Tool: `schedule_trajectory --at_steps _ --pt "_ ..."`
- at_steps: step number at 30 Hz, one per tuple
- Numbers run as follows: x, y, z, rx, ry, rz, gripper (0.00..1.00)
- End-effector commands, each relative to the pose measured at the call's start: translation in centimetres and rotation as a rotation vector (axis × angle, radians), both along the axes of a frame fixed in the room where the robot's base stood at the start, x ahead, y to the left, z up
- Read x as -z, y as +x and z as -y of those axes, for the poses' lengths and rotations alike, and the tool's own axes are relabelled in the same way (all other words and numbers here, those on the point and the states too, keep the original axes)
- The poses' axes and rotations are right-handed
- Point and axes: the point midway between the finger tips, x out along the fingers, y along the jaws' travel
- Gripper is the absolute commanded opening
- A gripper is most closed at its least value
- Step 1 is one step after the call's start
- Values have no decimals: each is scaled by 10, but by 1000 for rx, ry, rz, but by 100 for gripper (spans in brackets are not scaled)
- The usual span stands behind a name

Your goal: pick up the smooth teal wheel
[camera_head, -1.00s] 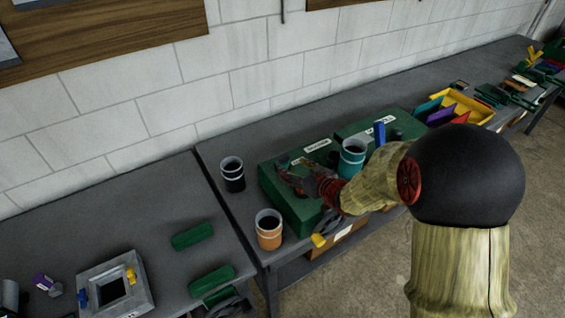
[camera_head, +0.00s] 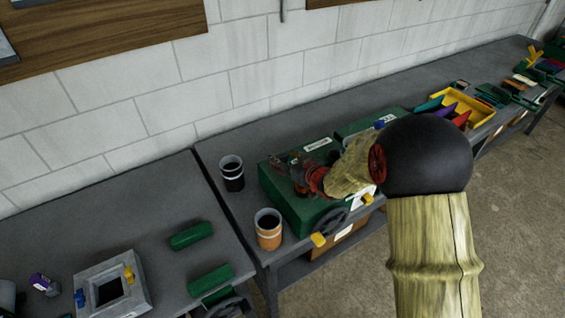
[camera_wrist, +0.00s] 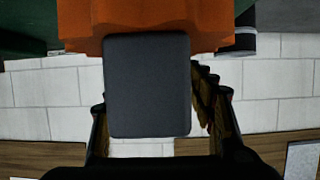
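No smooth teal wheel can be made out; my arm covers the spot where a teal cup-like thing with a pale rim showed earlier. My gripper (camera_head: 287,172), dark and reddish, is over the left green box (camera_head: 292,213). Its dark fingers look spread apart, and no teal thing shows between them. In the wrist view, a plain dark grey block shape (camera_wrist: 147,88) fills the middle between dark finger parts, with an orange mass (camera_wrist: 150,20) above; I cannot tell what either is. A dark spoked wheel (camera_head: 330,222) is at the box's front.
A black cup (camera_head: 232,174) and an orange cup (camera_head: 269,230) stand left of the box. A yellow tray (camera_head: 481,108) lies farther right. A grey square frame (camera_head: 135,283) and green blocks (camera_head: 191,236) lie on the left bench. The block wall runs behind.

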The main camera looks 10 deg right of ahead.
Motion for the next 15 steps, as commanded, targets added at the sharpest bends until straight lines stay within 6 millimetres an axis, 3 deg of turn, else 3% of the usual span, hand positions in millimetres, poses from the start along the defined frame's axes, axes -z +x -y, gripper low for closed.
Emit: schedule_trajectory --at_steps 15 --pt "0 0 0 0 0 -1 23"
